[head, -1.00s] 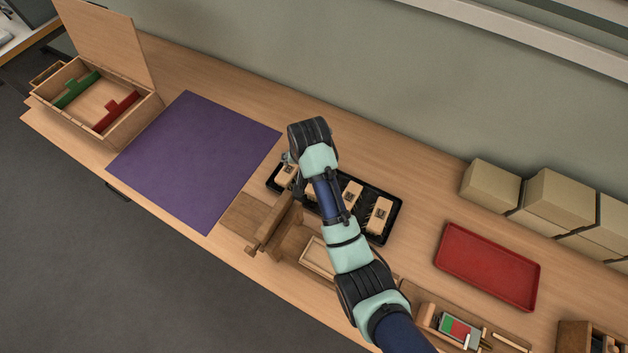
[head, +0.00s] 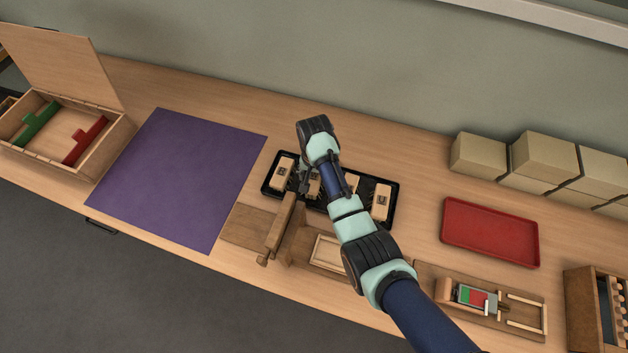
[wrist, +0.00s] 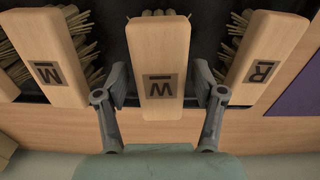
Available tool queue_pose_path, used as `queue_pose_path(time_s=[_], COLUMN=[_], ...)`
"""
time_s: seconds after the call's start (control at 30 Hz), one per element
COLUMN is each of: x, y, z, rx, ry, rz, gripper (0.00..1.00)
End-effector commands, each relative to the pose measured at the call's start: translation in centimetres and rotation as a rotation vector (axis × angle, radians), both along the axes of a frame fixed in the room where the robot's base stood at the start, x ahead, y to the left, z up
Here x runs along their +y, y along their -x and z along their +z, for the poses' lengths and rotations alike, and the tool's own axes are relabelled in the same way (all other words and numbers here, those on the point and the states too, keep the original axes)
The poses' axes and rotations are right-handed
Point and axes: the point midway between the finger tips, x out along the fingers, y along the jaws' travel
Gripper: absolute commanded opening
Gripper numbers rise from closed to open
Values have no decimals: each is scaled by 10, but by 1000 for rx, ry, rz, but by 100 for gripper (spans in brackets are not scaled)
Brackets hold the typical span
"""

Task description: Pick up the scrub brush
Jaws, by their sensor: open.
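Several scrub brushes with pale wooden blocks and bristles lie in a black tray (head: 392,216). In the wrist view the middle brush (wrist: 159,60) carries a dark W-like mark. A brush marked M (wrist: 45,62) is to its left and one marked R (wrist: 265,60) to its right. The R brush is leftmost in the head view (head: 283,173). My gripper (wrist: 160,92) is open, with one finger on each side of the middle block and small gaps visible. In the head view my gripper (head: 306,182) is over the tray, partly hiding the middle brush (head: 314,184).
A purple mat (head: 185,180) lies left of the tray, beside an open wooden box (head: 110,140). A wooden fixture (head: 278,228) stands in front of the tray. A red tray (head: 490,232) and cardboard boxes (head: 478,155) are to the right.

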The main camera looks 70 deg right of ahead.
Motion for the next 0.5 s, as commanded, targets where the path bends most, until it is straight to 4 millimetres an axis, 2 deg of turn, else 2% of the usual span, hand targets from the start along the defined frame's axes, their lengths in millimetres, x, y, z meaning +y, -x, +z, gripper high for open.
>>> queue_pose_path(time_s=[0.03, 0.13, 0.37, 0.5], x=[2, 1, 1, 1], y=[0, 0, 0, 0], z=[-15, -29, -29, -29], rx=[2, 2, 0, 0], ry=[-3, -2, 0, 0], rz=[0, 0, 1, 1], gripper=[69, 69, 67, 44])
